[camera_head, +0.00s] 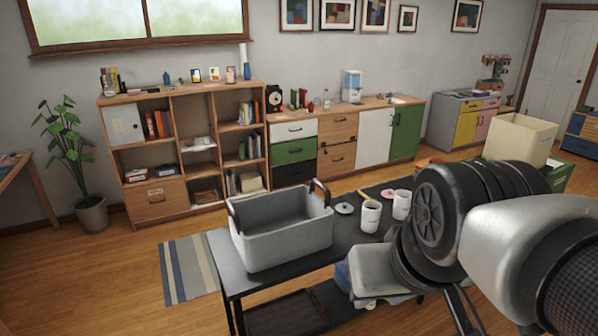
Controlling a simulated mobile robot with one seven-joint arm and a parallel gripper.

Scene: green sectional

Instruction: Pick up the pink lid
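A small pink round thing, likely the pink lid (388,194), lies on the dark table (226,262), behind two white mugs. One mug (371,216) stands nearer, and the other mug (402,204) stands to its right, close to my arm. A pale grey lid (344,208) lies to the left of the mugs. My arm fills the lower right and hides the right part of the table. I cannot make out my gripper's fingertips, so its opening is unclear. Nothing is seen touching the pink lid.
A grey bin (285,243) with dark handles stands on the left of the table. A small yellow thing (363,195) lies near the mugs. A beige box (520,139) stands at the right. Shelves (190,150) and cabinets line the back wall, with open floor before them.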

